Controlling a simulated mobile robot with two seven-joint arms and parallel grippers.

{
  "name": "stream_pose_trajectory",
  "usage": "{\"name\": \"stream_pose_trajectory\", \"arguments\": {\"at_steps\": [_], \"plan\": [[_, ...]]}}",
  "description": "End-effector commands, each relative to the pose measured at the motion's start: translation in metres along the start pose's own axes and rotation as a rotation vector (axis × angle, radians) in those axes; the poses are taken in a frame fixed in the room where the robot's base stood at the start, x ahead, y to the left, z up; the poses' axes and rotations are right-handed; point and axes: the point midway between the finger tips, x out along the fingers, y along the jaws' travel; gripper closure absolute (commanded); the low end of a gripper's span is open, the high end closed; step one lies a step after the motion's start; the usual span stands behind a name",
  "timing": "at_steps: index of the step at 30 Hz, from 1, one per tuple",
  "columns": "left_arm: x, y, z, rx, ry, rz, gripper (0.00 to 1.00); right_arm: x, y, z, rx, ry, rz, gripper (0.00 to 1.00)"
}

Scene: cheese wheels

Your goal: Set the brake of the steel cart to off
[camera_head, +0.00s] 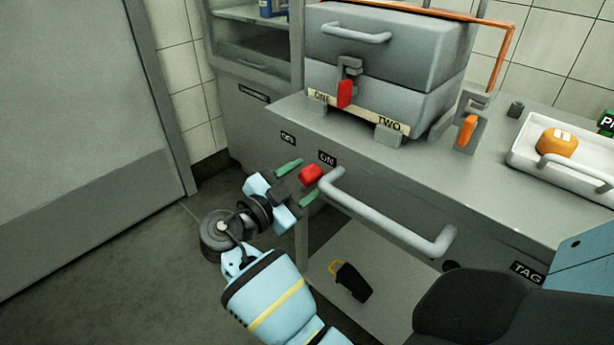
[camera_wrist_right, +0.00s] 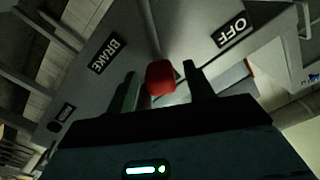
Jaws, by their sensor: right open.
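The steel cart (camera_head: 480,190) stands across the middle and right of the head view. Its brake lever has a red knob (camera_head: 310,173) at the cart's front edge, just below the ON label (camera_head: 327,158). The OFF label (camera_head: 288,139) is farther left. My right gripper (camera_head: 299,182) is open, with its green fingertips either side of the red knob. In the right wrist view, the knob (camera_wrist_right: 160,77) shows between the open fingers, with a BRAKE label (camera_wrist_right: 107,54) and an OFF label (camera_wrist_right: 231,29) beyond. I cannot tell whether the fingers touch it. My left gripper is out of view.
A grey handle bar (camera_head: 385,220) sticks out just right of the gripper. A white tray (camera_head: 520,158) with an orange item is at right. The floor (camera_head: 110,270) at left is clear.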

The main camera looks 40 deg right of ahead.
Motion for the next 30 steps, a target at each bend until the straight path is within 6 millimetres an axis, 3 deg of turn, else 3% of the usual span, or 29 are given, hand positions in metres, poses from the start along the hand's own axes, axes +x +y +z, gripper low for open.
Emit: {"name": "stream_pose_trajectory", "arguments": {"at_steps": [4,13,25,30], "plan": [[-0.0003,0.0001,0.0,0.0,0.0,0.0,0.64,0.0103,0.0,-0.0003,0.0,0.001,0.001,0.47],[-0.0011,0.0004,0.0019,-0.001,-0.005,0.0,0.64,0.0121,0.0,-0.0001,0.0,-0.001,0.0,0.47],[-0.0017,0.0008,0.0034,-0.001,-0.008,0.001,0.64,0.0119,0.0,-0.0001,0.0,0.0,0.0,1.0],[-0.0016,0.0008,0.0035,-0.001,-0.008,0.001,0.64,0.0121,0.0001,-0.0001,-0.001,0.0,0.0,1.0]]}}
